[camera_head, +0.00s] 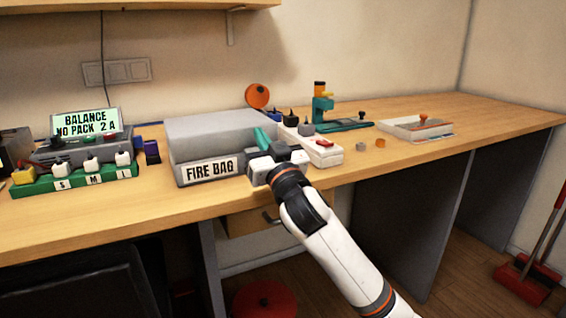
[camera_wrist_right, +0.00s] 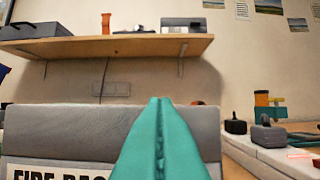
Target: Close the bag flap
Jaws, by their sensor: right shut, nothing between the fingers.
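The grey fire bag (camera_head: 212,133) stands on the workbench with its "FIRE BAG" label facing front. Its top looks covered by a flat grey panel that lies level, with no open gap visible from here. In the right wrist view the bag's grey front (camera_wrist_right: 70,121) and rounded upper edge fill the lower left. My right gripper (camera_head: 261,136) is at the bag's right front corner, its teal fingers shut and empty. The shut fingertips (camera_wrist_right: 160,102) show in front of the bag in the right wrist view; contact cannot be told. My left gripper is out of view.
A power strip (camera_head: 322,152) with black plugs lies right of the bag. A green tray (camera_head: 75,181) and a balance display (camera_head: 86,123) stand left. A teal stand (camera_head: 322,110) and white tray (camera_head: 415,129) are further right. A shelf (camera_wrist_right: 110,46) hangs above.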

